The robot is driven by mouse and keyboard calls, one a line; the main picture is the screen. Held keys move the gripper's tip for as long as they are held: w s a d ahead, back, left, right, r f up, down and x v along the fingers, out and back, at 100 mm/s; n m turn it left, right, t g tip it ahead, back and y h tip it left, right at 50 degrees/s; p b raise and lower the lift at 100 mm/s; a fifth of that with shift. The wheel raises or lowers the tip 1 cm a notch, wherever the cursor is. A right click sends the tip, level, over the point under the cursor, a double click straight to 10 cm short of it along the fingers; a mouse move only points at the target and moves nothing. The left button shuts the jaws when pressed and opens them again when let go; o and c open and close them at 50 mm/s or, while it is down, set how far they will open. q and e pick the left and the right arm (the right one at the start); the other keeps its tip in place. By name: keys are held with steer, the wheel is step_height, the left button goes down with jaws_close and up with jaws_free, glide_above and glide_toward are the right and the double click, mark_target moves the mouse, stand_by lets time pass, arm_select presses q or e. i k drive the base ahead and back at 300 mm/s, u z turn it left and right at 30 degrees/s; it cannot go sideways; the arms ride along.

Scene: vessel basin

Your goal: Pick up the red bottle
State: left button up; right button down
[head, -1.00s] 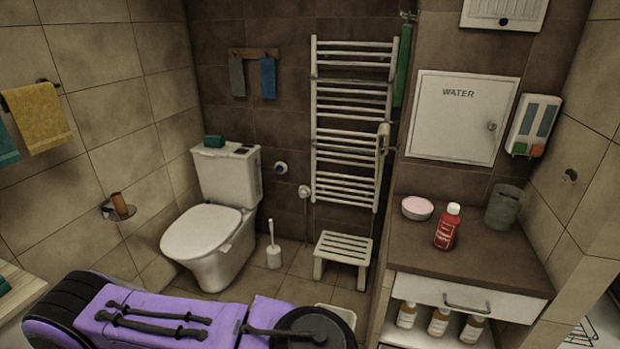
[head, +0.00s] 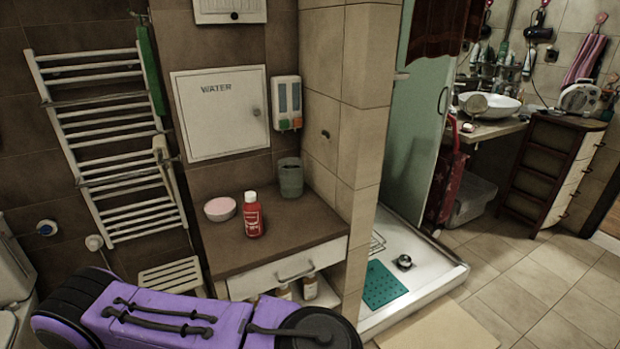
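The red bottle (head: 253,217) has a white cap and stands upright on the brown countertop (head: 290,233) of a low cabinet, near the middle of the head view. A purple and black link of my arm crosses the lower left of the view, in front of the cabinet. Neither of my grippers shows in the view. Nothing touches the bottle.
A pink-topped bowl (head: 220,209) stands left of the bottle and a grey-green cup (head: 290,177) behind it at right. A drawer handle (head: 295,270) juts out below. A tiled wall (head: 355,150) bounds the counter's right; beyond lies a shower tray (head: 420,262).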

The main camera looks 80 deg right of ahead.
mark_target(252, 211)
steer(key=z, duration=2.6)
